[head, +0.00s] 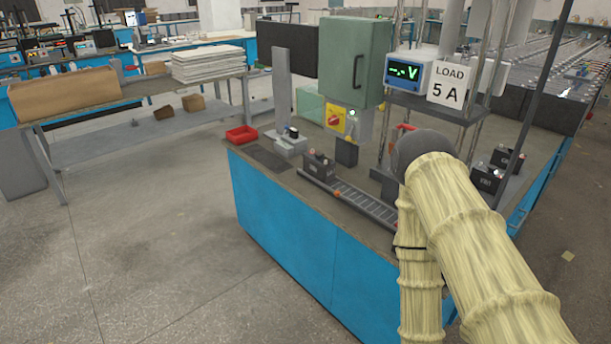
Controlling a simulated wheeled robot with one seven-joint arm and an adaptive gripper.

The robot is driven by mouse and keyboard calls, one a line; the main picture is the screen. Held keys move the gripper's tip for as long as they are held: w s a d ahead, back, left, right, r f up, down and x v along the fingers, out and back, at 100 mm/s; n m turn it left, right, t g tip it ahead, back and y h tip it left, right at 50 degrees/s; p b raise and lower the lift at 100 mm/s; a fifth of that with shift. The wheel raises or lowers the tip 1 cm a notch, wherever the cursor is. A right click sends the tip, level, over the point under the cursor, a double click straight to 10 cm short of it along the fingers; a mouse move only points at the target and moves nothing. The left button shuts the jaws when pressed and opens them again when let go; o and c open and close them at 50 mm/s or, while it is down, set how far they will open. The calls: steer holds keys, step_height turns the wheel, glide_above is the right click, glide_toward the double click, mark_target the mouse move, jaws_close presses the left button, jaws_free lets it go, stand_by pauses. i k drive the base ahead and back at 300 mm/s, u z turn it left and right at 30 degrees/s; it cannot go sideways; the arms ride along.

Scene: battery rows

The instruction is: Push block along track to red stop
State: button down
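A dark block (319,165) sits at the far left end of a dark track with rollers (365,203) on the workbench. The track runs from the block toward the lower right, where my sleeved arm hides its near end. A small orange-red spot (337,194) shows beside the track near the block. I cannot make out a red stop for certain. My gripper does not show; my arm's pale sleeve and dark grey joint fill the lower right.
The blue-sided bench (290,235) carries a red tray (241,134), a grey-green cabinet (356,62), a red-and-yellow switch (335,119) and a meter (408,71) beside a "LOAD 5 A" sign (452,86). Dark batteries (487,178) stand at right. Floor left of the bench is clear.

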mark_target(320, 166)
steer(key=u, duration=0.7)
steer(key=i, duration=1.55)
steer(key=z, duration=0.7)
